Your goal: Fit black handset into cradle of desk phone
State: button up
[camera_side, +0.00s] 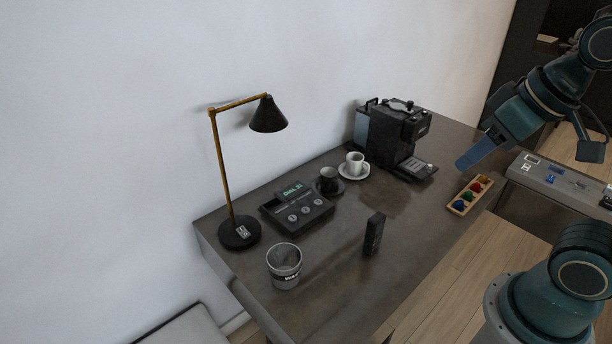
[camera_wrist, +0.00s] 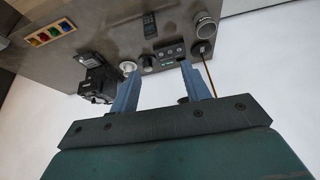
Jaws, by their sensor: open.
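The black handset (camera_side: 375,234) stands upright on the dark desk in the side view, near its front edge and right of the desk phone. It also shows in the wrist view (camera_wrist: 149,26). The desk phone (camera_side: 299,209) is a dark box with a lit display and three round buttons; it also shows in the wrist view (camera_wrist: 169,53). The handset is apart from the phone. My gripper (camera_side: 462,165) is high at the right, above the desk's right end, away from both. Its two blue fingers (camera_wrist: 165,74) are spread apart with nothing between them.
A desk lamp (camera_side: 222,160) and a grey bin (camera_side: 285,266) stand left of the handset. A dark cup (camera_side: 328,180), a white cup (camera_side: 355,162) and a coffee machine (camera_side: 393,138) line the back. A wooden tray (camera_side: 460,208) of coloured pods lies right. Desk around the handset is clear.

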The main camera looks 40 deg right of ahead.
jog(key=shift+s+a+n, duration=0.15)
jog(key=shift+s+n, duration=0.15)
jog(key=shift+s, duration=0.25)
jog(key=o, duration=0.4)
jog(key=shift+w, duration=0.15)
